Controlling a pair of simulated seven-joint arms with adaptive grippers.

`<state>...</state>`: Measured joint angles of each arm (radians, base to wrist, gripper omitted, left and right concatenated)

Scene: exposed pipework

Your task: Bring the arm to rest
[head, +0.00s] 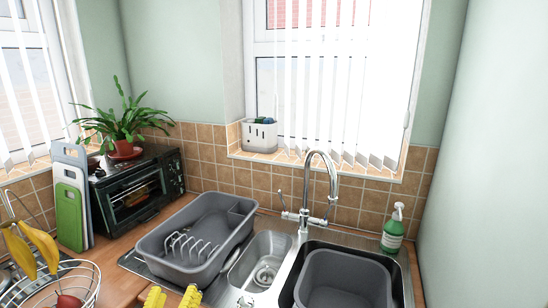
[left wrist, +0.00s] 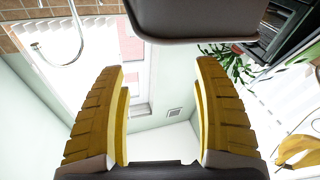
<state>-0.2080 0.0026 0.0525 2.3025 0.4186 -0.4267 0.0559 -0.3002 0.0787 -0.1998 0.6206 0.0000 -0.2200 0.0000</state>
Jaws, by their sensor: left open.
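My left gripper (head: 173,296) shows at the bottom edge of the head view as two yellow fingertips, apart from each other. They are in front of the grey dish tub (head: 232,238), near the counter's front. In the left wrist view my left gripper (left wrist: 162,68) has its two ridged yellow fingers spread wide, with nothing between them. That view looks upward and upside down, with window, wall and ceiling between the fingers. The rest of the left arm is hidden in the head view. My right gripper is in neither view.
A metal sink with a chrome tap (head: 325,180) and a grey basin (head: 343,280) lies to the right. A green soap bottle (head: 393,232) stands behind it. A wire fruit basket (head: 88,275) with bananas is at left, and a toaster oven (head: 138,188) behind.

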